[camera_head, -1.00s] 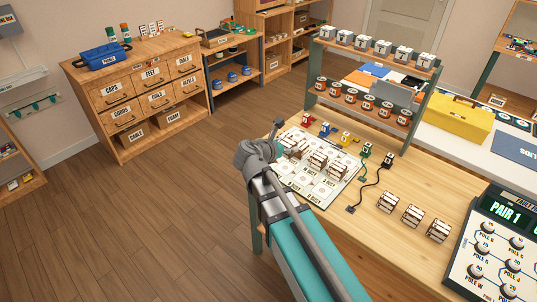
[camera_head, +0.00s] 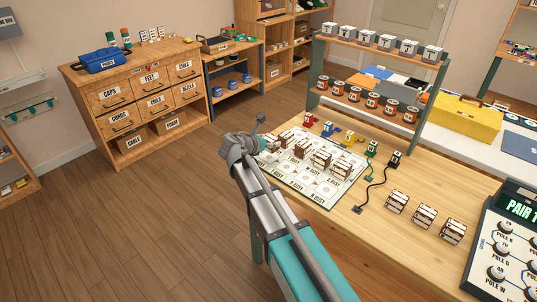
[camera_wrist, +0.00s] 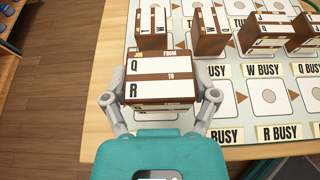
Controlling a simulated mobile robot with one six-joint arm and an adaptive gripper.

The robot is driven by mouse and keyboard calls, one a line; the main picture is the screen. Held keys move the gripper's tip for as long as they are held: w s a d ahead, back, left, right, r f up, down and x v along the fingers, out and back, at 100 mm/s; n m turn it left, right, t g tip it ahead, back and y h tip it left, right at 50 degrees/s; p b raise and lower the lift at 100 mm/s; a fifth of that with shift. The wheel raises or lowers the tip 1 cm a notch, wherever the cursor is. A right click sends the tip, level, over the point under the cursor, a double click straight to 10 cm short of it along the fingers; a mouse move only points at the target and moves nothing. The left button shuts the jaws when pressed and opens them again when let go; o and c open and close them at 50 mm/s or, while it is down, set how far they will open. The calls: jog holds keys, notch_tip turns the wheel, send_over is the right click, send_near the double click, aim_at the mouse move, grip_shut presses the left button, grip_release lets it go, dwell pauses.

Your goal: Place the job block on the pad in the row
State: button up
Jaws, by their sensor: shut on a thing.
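The job block (camera_wrist: 158,80) is brown and white and reads "JOB FROM Q TO R". My gripper (camera_wrist: 160,97) is shut on it in the wrist view, a grey finger on each side. It is over the left edge of the white pad sheet (camera_wrist: 290,100). In the head view my gripper (camera_head: 264,147) is at the sheet's left end, and the held block is mostly hidden. Pads with dark arrows between them show beside labels such as "W BUSY" (camera_wrist: 262,70) and "R BUSY" (camera_wrist: 281,133). I cannot tell whether the held block touches anything below.
Several similar blocks stand on the sheet, the nearest ones (camera_wrist: 153,27) and (camera_wrist: 209,30) just beyond the held block. Three more blocks (camera_head: 425,216) stand on the bench at right. Coloured plugs with a black cord (camera_head: 376,186) lie beside the sheet. A rack (camera_head: 370,72) stands behind.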

aim_at(268, 148)
jog(key=shift+w+a+f, duration=0.15)
jog(key=shift+w+f, duration=0.05)
jog(key=shift+f, duration=0.1)
jog(key=shift+w+a+f+b, duration=0.25)
jog(key=shift+w+f+b, duration=0.2)
jog(key=shift+f+b, duration=0.3)
jog(key=shift+s+f+b, duration=0.1)
jog(key=shift+f+b, duration=1.15)
jog(key=shift+b, duration=0.1)
jog(key=shift+f, duration=0.15)
jog(key=o, duration=1)
jog(key=shift+r, duration=0.2)
